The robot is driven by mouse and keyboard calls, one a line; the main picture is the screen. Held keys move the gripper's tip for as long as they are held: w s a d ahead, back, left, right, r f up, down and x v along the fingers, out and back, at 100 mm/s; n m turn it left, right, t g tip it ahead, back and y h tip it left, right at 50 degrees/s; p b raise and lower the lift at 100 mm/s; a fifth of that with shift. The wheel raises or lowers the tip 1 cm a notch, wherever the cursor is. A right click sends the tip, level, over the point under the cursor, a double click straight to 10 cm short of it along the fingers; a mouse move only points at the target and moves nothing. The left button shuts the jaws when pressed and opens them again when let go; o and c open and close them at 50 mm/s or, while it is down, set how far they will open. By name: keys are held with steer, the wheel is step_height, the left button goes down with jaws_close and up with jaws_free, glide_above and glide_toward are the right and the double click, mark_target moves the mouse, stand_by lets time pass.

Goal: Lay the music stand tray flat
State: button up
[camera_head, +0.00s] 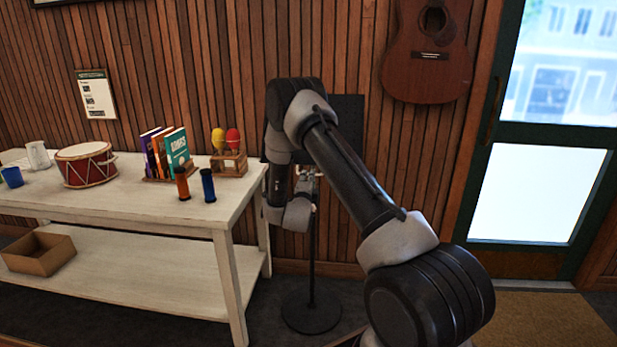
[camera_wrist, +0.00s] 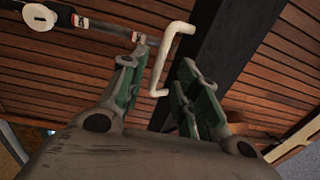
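The music stand has a round dark base (camera_head: 311,313) and a thin dark pole (camera_head: 312,255). Its dark tray (camera_head: 348,112) stands steeply tilted, close to upright, and is mostly hidden behind my arm. In the wrist view the tray is a dark panel (camera_wrist: 232,42) with a white bent handle (camera_wrist: 161,65) on it. My gripper (camera_wrist: 162,68) is open, with its green-padded fingers on either side of the handle. A gap shows between the handle and the left finger; contact on the right is unclear. My gripper is largely hidden in the head view.
A white table (camera_head: 225,205) stands left of the stand, holding a drum (camera_head: 87,168), books (camera_head: 178,150), maracas in a wooden holder (camera_head: 230,163) and two small cylinders. Floor at the right, near the door, is clear.

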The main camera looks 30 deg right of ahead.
steer(key=x, duration=0.3)
steer(key=shift+w+d, duration=0.2)
steer(key=shift+w, duration=0.1)
steer(key=shift+c, duration=0.2)
jaws_close()
